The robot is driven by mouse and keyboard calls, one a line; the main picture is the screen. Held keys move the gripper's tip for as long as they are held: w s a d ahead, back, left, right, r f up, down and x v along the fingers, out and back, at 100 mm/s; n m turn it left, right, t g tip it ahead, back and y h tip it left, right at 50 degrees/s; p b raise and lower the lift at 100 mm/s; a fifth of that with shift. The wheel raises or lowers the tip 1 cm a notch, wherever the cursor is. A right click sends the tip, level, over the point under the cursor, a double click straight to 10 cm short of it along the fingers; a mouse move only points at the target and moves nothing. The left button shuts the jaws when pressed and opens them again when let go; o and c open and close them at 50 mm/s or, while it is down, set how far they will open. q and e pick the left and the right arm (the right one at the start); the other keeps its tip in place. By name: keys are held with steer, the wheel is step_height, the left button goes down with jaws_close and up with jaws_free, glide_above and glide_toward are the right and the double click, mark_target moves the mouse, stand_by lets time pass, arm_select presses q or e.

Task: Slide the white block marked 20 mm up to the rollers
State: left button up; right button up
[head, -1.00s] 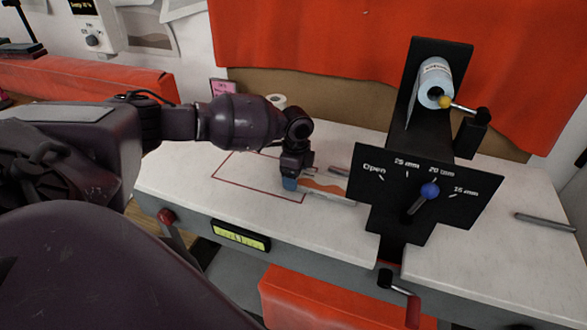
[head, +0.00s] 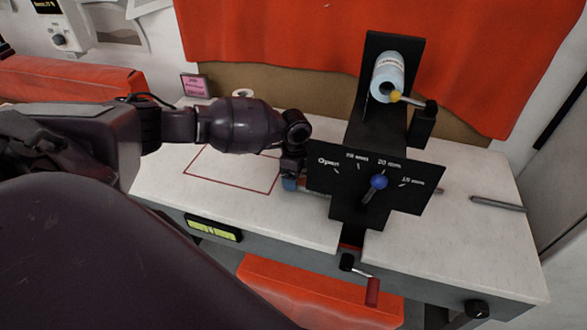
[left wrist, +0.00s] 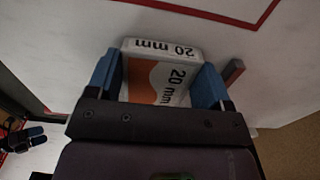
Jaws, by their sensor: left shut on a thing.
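The white block marked 20 mm (left wrist: 165,76), with an orange patch on its top, shows in the left wrist view between the two blue fingertips of my left gripper (left wrist: 160,84). The gripper is shut on it. In the head view my left gripper (head: 291,181) is low at the table top, at the left edge of the black roller machine's dial panel (head: 340,178). The panel hides most of the block there. The rollers are hidden behind the panel, so I cannot tell whether the block touches them. The dial's blue-knobbed lever (head: 378,183) points near 20 mm.
A crank with a red handle (head: 372,290) hangs at the table's front. A light-blue roll (head: 387,76) sits on the upright behind the panel. A red outlined rectangle (head: 228,185) marks bare table at left. A grey rod (head: 498,204) lies at right.

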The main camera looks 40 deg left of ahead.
arm_select(q)
steer(key=shift+w+d, duration=0.15)
steer(key=shift+d, duration=0.45)
arm_select(e)
steer(key=shift+s+d+f, duration=0.1)
steer(key=shift+s+d, duration=0.15)
steer(key=shift+d, duration=0.1)
arm_select(q)
steer(key=o, duration=1)
steer(key=shift+r, duration=0.25)
step_height(320, 180, up, 10)
steer(key=shift+r, duration=0.15)
arm_select(e)
steer(key=shift+w, duration=0.15)
